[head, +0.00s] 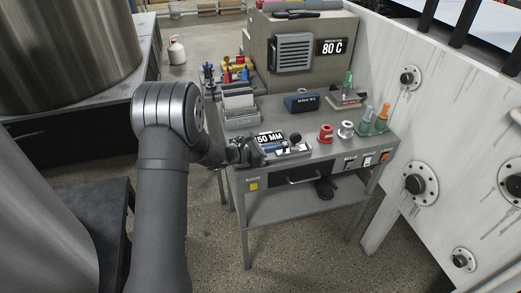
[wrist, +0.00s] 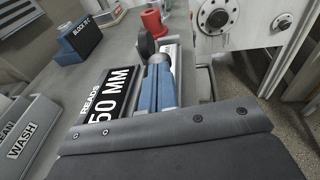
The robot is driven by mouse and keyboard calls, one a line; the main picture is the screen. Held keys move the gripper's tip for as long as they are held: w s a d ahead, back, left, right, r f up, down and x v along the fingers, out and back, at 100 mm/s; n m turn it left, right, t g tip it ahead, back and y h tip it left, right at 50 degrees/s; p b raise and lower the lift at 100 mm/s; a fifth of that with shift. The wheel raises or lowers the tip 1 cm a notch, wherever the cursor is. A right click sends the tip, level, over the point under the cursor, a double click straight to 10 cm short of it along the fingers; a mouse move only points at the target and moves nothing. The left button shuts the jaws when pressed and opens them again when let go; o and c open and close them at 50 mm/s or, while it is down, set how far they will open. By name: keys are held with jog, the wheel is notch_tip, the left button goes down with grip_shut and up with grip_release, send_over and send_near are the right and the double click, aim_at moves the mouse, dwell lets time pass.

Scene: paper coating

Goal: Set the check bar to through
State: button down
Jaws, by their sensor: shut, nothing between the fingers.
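A display plate reading "50 MM" (head: 270,138) stands on the grey bench; in the wrist view it reads "READS 50 MM" (wrist: 112,98). Beside it, a blue bar-like device (wrist: 158,88) with a dark round knob (wrist: 146,43) lies in a shallow light-grey tray (head: 296,152). I cannot tell for sure which part is the check bar, and no "through" marking is legible. My gripper (head: 250,153) is shut and empty at the bench's front, close by the plate and blue device. Its dark body (wrist: 180,145) hides the near end of the device in the wrist view.
Red (head: 326,133) and white (head: 346,129) spools and green-and-orange bottles (head: 382,116) stand to the right. A blue block (head: 301,103) sits behind. Labelled grey bins (wrist: 35,135) are on the left. A grey cabinet reading "80 C" (head: 300,35) stands at the back. Labelled switches line the front edge.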

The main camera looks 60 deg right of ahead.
jog(key=shift+s+d, duration=0.25)
jog(key=shift+r, duration=0.1)
jog(key=v, duration=1.4)
jog(key=shift+w+a, duration=0.15)
jog(key=shift+w, duration=0.05)
jog(key=x, duration=1.3)
jog(key=shift+s+d, duration=0.2)
jog(key=shift+w+a, duration=0.45)
jog(key=shift+w, duration=0.2)
jog(key=shift+w+a, duration=0.3)
jog(key=shift+a, duration=0.1)
jog(key=shift+s+d, duration=0.1)
